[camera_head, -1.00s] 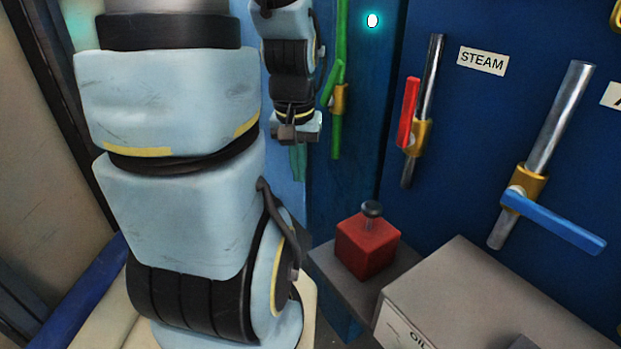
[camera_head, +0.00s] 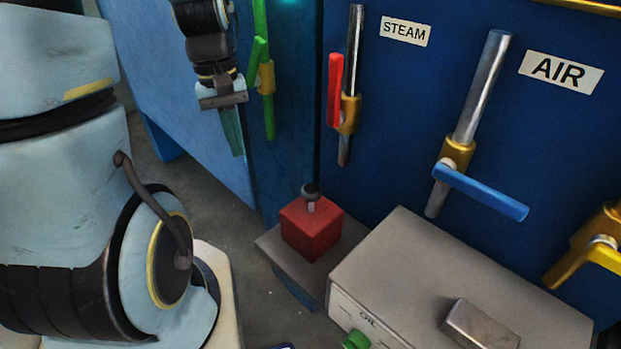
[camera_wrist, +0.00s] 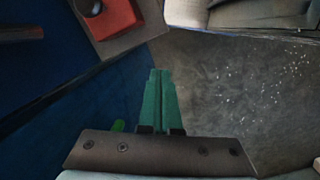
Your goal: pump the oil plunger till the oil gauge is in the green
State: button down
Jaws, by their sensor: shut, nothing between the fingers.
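The oil plunger is a dark round knob (camera_head: 310,190) on a short metal stem. It stands upright on a red block (camera_head: 312,229), right of and below my gripper in the head view. My gripper (camera_head: 238,153) has teal fingers, shut and empty, pointing down, apart from the plunger. In the wrist view the fingers (camera_wrist: 160,75) are pressed together, and the red block (camera_wrist: 115,17) with its knob (camera_wrist: 88,7) is at the upper left edge. A grey box (camera_head: 400,260) carries an OIL label (camera_head: 368,322). I cannot make out a gauge dial or its reading.
The red block sits on a grey shelf (camera_head: 268,246) by the blue press wall. A red lever (camera_head: 335,90) under STEAM, a blue lever (camera_head: 480,190) under AIR, a yellow lever (camera_head: 575,255) and a green lever (camera_head: 256,65) stick out. Open floor (camera_head: 215,210) lies left of the shelf.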

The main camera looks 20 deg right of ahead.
aim_at(311, 187)
jog(key=s+d+r+n+g+p, duration=0.1)
jog(key=s+d+r+g+p, duration=0.1)
jog(key=d, duration=0.9)
jog(key=shift+s+d+g, duration=0.4)
jog(key=shift+s+g, duration=0.35)
jog(key=shift+g, duration=0.25)
jog(key=b+x, duration=0.1)
jog(key=x, duration=0.5)
jog(key=shift+w+b, duration=0.15)
jog(key=shift+b, duration=0.15)
jog(key=shift+s+f+b, duration=0.35)
jog(key=shift+f+b, duration=0.15)
jog(key=shift+b, duration=0.05)
